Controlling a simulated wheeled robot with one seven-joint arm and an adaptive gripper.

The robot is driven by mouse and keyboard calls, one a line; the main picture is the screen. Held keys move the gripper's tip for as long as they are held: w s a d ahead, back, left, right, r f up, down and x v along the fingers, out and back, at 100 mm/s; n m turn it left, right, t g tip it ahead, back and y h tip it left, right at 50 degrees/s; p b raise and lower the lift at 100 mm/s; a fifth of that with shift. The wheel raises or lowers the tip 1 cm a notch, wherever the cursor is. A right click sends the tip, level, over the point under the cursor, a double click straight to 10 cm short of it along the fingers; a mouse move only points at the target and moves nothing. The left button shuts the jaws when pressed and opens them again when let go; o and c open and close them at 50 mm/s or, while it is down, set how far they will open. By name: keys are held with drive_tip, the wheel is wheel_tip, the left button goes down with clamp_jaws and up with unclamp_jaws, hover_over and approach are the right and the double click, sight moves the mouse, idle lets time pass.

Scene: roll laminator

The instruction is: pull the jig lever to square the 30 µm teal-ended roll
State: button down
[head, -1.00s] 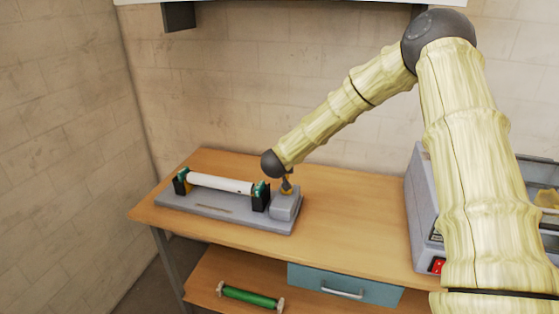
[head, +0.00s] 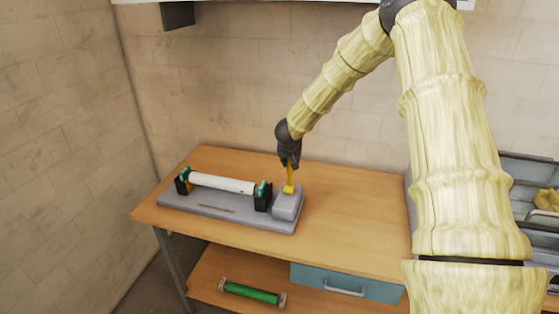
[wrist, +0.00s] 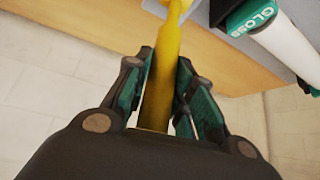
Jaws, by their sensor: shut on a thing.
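The jig (head: 225,210) is a grey base on the left of the bench. The white roll with teal ends (head: 222,183) lies across its two dark end supports. The yellow jig lever (head: 290,179) rises from the grey block at the jig's right end and looks near upright. My gripper (head: 289,162) is above that block, shut on the lever's upper part. In the wrist view the lever (wrist: 160,85) runs between the two fingers. The roll's teal end (wrist: 250,17) shows there at upper right, with part of a printed word, beside the lever and apart from my gripper.
A green roll (head: 251,292) lies on the lower shelf, beside a teal drawer (head: 345,282). The bench top (head: 350,220) right of the jig is clear. A grey machine (head: 538,170) stands at far right, partly behind my arm. A wall shelf hangs above.

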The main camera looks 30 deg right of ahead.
drive_tip(key=shift+w+d+r, duration=0.15)
drive_tip(key=shift+d, duration=0.05)
idle(0.5)
drive_tip(key=c, duration=1.3)
unclamp_jaws()
drive_tip(key=shift+o, duration=0.5)
drive_tip(key=shift+a+r, duration=0.2)
drive_tip(key=v, duration=1.1)
drive_tip(key=shift+r, duration=0.15)
drive_tip(key=shift+d, duration=0.15)
